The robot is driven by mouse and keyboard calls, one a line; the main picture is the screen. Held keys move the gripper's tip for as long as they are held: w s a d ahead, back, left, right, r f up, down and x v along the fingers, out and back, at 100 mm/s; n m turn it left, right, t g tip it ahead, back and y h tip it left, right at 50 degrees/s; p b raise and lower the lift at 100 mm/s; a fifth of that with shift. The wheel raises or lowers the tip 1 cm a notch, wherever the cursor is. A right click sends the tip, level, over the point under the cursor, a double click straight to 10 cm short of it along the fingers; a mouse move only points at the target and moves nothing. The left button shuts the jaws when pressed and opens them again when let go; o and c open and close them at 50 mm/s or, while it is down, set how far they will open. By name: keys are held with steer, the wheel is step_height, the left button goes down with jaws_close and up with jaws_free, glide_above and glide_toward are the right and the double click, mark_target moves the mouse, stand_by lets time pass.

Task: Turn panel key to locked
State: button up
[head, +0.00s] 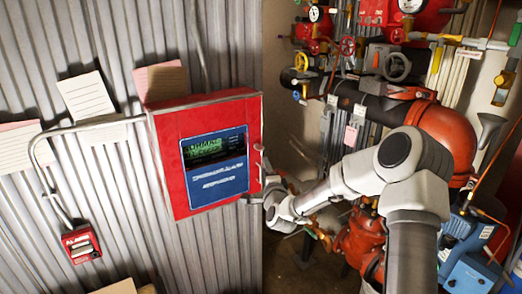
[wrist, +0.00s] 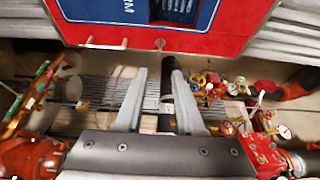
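The red alarm panel (head: 207,150) hangs on the corrugated wall in the head view, with a blue face and a dark green-lit screen. In the head view, my gripper is partly hidden beside the panel's right edge.
A red alarm pull box (head: 82,244) and its grey conduit (head: 88,128) are left of the panel. Paper notes (head: 86,95) hang on the wall. Red valves, gauges and pipes (head: 447,135) crowd the right, behind my arm. A blue device (head: 466,243) stands lower right.

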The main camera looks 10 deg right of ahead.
mark_target(256, 147)
steer(key=w+p, duration=0.2)
steer(key=w, duration=0.9)
steer(key=shift+w+p, duration=0.35)
jaws_close()
